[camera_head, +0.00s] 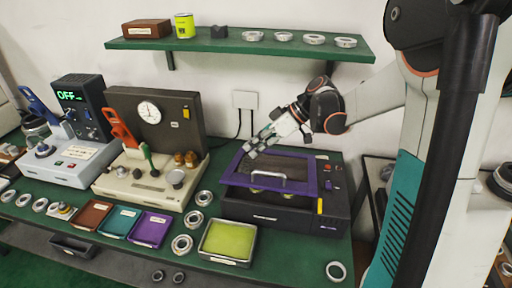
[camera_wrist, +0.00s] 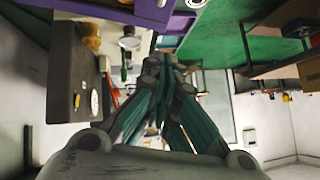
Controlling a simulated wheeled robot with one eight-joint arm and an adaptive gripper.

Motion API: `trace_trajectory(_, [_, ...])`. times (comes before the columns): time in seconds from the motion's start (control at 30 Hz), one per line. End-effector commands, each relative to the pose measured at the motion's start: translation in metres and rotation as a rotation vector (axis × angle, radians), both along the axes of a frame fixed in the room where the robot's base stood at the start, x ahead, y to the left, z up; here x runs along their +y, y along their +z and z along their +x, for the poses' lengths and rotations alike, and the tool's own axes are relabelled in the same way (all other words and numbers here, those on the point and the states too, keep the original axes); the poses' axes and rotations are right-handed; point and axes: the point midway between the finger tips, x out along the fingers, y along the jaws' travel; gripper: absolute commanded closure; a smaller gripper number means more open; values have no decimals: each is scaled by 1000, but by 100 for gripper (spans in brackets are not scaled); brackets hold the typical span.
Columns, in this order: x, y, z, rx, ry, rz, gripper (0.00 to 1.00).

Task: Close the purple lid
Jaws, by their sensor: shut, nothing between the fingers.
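The purple lid (camera_head: 236,165) is a purple frame with a dark see-through pane and a pale bar handle (camera_head: 270,174). It lies over the black box (camera_head: 285,213) on the right part of the bench, at a low slant; I cannot tell whether it is fully down. My gripper (camera_head: 251,150) is shut and empty, its fingertips at the lid's back-left edge; touching or just above cannot be told. In the wrist view the gripper (camera_wrist: 167,62) points toward a purple strip (camera_wrist: 182,22) at the top, likely part of the lid.
A beige device with a gauge (camera_head: 149,110) stands left of the box. A tray with a yellow-green pad (camera_head: 228,241) and metal rings (camera_head: 182,244) lie in front. A green shelf (camera_head: 230,46) hangs above, holding rings and a yellow can (camera_head: 184,26).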

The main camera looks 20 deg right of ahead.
Motion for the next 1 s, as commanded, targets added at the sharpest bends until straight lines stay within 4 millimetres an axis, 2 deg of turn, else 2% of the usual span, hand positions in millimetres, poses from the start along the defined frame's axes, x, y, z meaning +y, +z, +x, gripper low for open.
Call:
trace_trajectory(0.03, [8, -10, 3, 0, 3, 1, 100])
trace_trajectory(0.33, [48, -50, 17, 0, 2, 2, 100])
trace_trajectory(0.43, [48, -65, 13, 0, -2, 2, 100])
trace_trajectory(0.6, [51, -80, 10, 0, -2, 2, 100])
trace_trajectory(1.0, [51, -84, 8, 0, -2, 2, 100])
